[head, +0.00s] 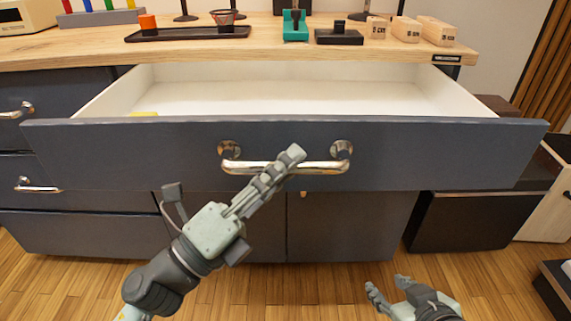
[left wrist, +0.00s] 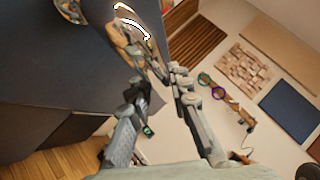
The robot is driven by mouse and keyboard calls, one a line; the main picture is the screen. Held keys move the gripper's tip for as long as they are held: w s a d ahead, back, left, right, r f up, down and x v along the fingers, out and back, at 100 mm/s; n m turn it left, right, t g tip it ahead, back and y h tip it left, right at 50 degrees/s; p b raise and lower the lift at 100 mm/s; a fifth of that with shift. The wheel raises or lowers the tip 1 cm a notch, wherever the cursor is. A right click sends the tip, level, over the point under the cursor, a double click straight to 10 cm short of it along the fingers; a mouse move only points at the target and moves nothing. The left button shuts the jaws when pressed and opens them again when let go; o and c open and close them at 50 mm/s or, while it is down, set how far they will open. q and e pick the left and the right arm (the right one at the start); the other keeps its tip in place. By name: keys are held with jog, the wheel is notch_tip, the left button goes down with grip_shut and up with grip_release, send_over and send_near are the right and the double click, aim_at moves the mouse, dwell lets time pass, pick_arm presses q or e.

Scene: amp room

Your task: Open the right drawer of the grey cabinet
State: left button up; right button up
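The grey cabinet (head: 90,235) stands ahead under a wooden top. Its wide right drawer (head: 440,150) is pulled far out, its white inside showing; a small yellow thing (head: 144,114) lies at its left front. The metal handle (head: 322,167) is on the drawer front. My left gripper (head: 280,165) lies across the middle of the handle; in the left wrist view, its fingers (left wrist: 158,80) are a little apart, with the handle (left wrist: 127,36) running down towards them. It looks shut on the handle, though the contact is partly hidden. My right gripper (head: 387,284) is low, empty and open, away from the cabinet.
The wooden top (head: 90,48) carries a dark tray (head: 190,33), a green tool (head: 295,25) and several wooden blocks (head: 405,30). Shut drawers with handles (head: 38,188) are at the left. A dark box (head: 465,220) stands on the floor at right. Floor below is clear.

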pick_arm(q)
jog(key=o, duration=0.3)
jog(key=v, duration=1.2)
jog(key=shift+a, duration=0.1)
